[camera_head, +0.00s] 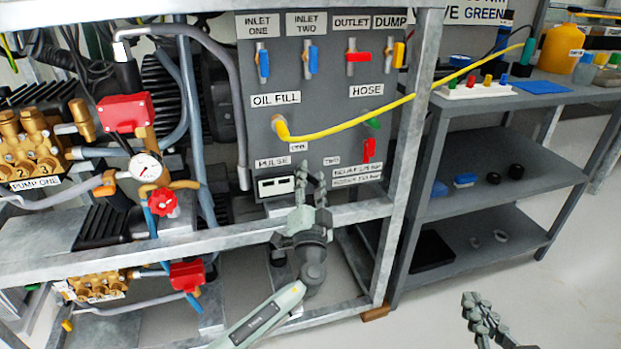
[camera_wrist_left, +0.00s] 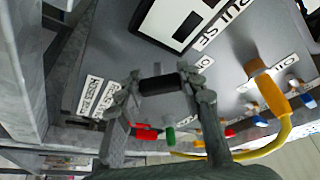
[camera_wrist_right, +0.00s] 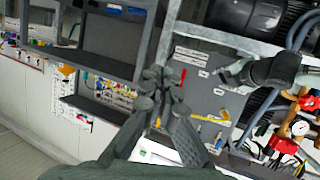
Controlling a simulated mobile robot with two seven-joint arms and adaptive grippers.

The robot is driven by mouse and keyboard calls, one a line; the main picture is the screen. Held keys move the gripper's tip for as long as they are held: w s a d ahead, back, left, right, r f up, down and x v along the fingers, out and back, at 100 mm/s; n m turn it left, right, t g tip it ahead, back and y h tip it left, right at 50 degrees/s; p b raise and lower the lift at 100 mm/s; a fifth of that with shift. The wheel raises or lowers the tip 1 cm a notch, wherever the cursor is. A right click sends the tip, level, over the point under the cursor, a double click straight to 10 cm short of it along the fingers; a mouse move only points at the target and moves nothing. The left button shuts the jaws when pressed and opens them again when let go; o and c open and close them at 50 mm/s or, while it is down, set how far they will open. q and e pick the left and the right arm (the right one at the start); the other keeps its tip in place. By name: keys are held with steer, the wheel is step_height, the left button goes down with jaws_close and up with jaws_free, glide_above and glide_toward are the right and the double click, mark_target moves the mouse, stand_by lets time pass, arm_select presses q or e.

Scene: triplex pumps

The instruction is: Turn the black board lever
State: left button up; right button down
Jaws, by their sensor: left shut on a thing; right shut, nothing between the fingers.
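The grey board (camera_head: 330,75) carries valves with red, blue, green and yellow levers. My left gripper (camera_head: 312,185) is in front of the board's lower part, between the PULSE and TWO labels. In the left wrist view, my left gripper (camera_wrist_left: 162,85) is shut on the black lever (camera_wrist_left: 160,85), with one finger at each end. The lever lies across between the fingertips there. In the head view the gripper hides it. My right gripper (camera_head: 475,310) is shut and empty, low at the right, away from the board. It also shows in the right wrist view (camera_wrist_right: 163,78).
A yellow hose (camera_head: 345,124) runs from the board's oil fill port to the right. The red lever (camera_head: 369,149) is right of my left gripper. The metal frame bar (camera_head: 220,238) crosses below the board. Grey shelves (camera_head: 500,140) stand at the right, with clear floor in front.

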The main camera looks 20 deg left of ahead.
arm_select(q)
steer(key=m+h+p, duration=0.1)
steer(key=m, duration=0.1)
steer(key=m+p, duration=0.1)
steer(key=m, duration=0.1)
steer(key=shift+r+g+h+p, duration=0.15)
steer(key=shift+g+h+p, duration=0.15)
steer(key=shift+g+h, duration=0.1)
steer(key=m+p, duration=0.2)
steer(key=shift+m+g+h, duration=0.3)
steer(key=shift+h, duration=0.1)
arm_select(e)
steer(key=s+d+f+m+g+h, duration=0.2)
steer(key=s+d+f+g+h, duration=0.4)
steer(key=s+d+f+g, duration=0.65)
arm_select(q)
steer(key=m+g+p, duration=0.1)
steer(key=m+p, duration=0.2)
steer(key=p, duration=0.1)
steer(key=shift+f+p, duration=0.2)
steer(key=shift+p, duration=0.1)
arm_select(e)
step_height(320, 180, down, 11)
steer(key=d+t+y, duration=0.1)
steer(key=shift+w+d+r, duration=0.15)
steer(key=shift+w+d, duration=0.15)
steer(key=shift+d, duration=0.1)
arm_select(q)
steer(key=o, duration=1.2)
